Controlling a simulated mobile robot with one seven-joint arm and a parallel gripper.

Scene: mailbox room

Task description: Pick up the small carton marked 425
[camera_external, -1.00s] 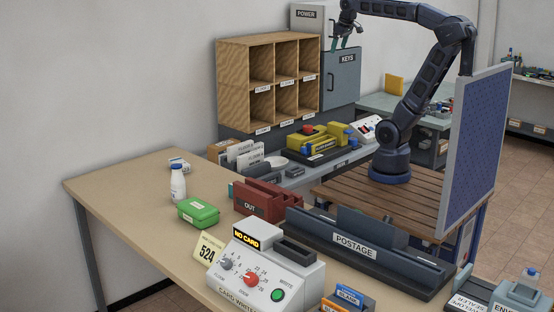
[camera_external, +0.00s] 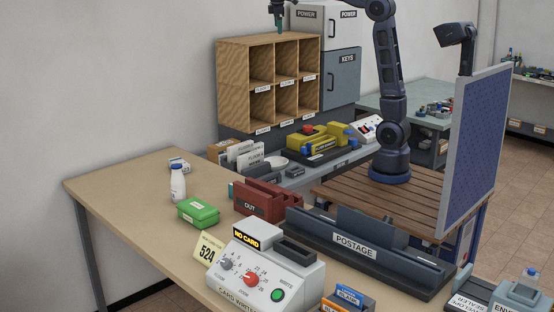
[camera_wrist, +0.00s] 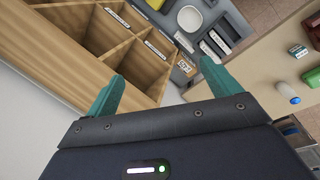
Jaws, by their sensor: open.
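A small brown carton (camera_external: 217,149) stands at the wall end of the grey bench, beside upright white cards. In the wrist view a brown carton with a pale label (camera_wrist: 186,66) shows beyond the pigeonhole rack, between my fingertips and further off. Its number is too small to read. My gripper (camera_external: 277,22) is above the top of the wooden pigeonhole rack (camera_external: 231,80), fingers pointing down. In the wrist view my gripper (camera_wrist: 163,72) has its teal fingers wide apart, with nothing held.
The wooden rack stands close below my gripper, with grey POWER and KEYS cabinets (camera_external: 341,75) to its right. White cards (camera_external: 248,155), a pale dish (camera_external: 275,161) and a yellow machine (camera_external: 325,138) crowd the bench. A bottle (camera_external: 178,183) and green box (camera_external: 198,212) stand on the table.

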